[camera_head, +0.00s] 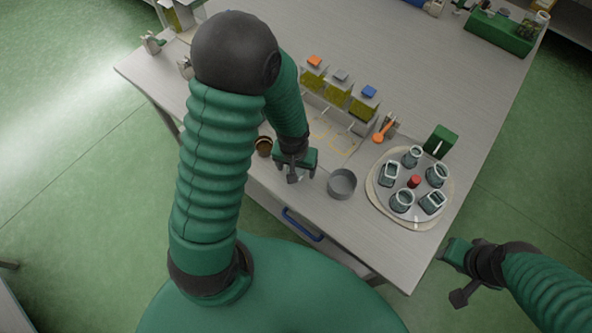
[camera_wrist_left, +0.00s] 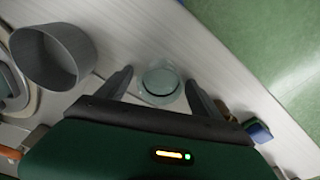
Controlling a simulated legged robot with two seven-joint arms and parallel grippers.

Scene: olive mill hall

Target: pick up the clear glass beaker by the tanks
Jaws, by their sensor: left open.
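The clear glass beaker (camera_wrist_left: 160,82) stands on the table in the left wrist view, between the two fingers of my left gripper (camera_wrist_left: 160,85). The fingers are apart, with a gap visible on each side of the glass. In the head view my left gripper (camera_head: 294,176) is low over the table's front edge and hides most of the beaker. The tanks (camera_head: 338,92), with yellow-green contents and orange, grey and blue caps, stand behind it. My right gripper (camera_head: 458,275) is off the table's right front corner, with its fingers spread and nothing between them.
A grey round bowl (camera_head: 342,183) stands just right of my left gripper. A round tray (camera_head: 377,207) with several glass jars and a red piece is further right. A brown jar (camera_head: 264,146) stands left of the gripper. A blue drawer handle (camera_head: 302,225) is on the table front.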

